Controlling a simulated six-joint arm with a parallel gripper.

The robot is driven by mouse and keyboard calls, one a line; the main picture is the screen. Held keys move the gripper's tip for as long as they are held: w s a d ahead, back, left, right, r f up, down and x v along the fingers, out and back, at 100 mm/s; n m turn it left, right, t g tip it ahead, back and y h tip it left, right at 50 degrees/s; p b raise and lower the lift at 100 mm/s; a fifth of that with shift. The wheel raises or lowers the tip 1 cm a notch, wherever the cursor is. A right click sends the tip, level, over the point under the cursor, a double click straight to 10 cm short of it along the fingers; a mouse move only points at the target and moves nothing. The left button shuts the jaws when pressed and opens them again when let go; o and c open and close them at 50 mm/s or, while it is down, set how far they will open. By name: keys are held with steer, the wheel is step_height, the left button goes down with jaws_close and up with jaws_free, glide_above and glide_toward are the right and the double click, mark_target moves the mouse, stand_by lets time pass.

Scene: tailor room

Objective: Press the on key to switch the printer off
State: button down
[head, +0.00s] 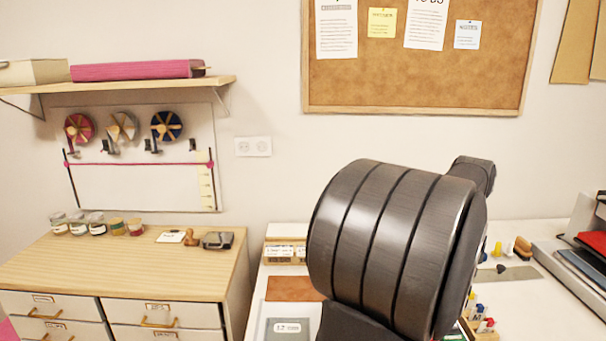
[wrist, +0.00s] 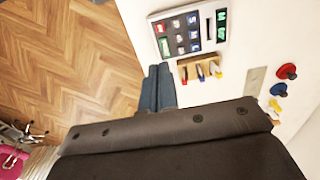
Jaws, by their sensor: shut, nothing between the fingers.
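In the wrist view, a white device with a dark key panel (wrist: 189,33) lies on the white table at the top; I take it to be the printer. Its panel has several small keys, with green ones at its left and right ends. The key markings are too small to read, so I cannot tell which is the on key. My gripper (wrist: 158,68) is shut and empty, its two dark fingers side by side, left of and below the panel in the picture and apart from it. In the head view my arm hides the gripper and the device.
A small holder with coloured pieces (wrist: 200,71) stands close to the panel. Coloured knobs (wrist: 286,71) and a grey strip (wrist: 256,80) lie to the right. Wooden floor (wrist: 70,60) shows past the table edge. A wooden-topped drawer cabinet (head: 120,262) stands at the left.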

step_height(320, 180, down, 7)
steer(key=s+m+t+y, duration=0.1)
steer(key=m+t+y, duration=0.1)
steer(key=m+t, duration=0.4)
steer(key=shift+d+m+t, duration=0.25)
steer(key=shift+m+t, duration=0.15)
steer(key=shift+t, duration=1.1)
steer(key=shift+s+f, duration=0.1)
steer(key=shift+f, duration=4.4)
steer(key=shift+f, duration=0.1)
steer(key=shift+f, duration=0.3)
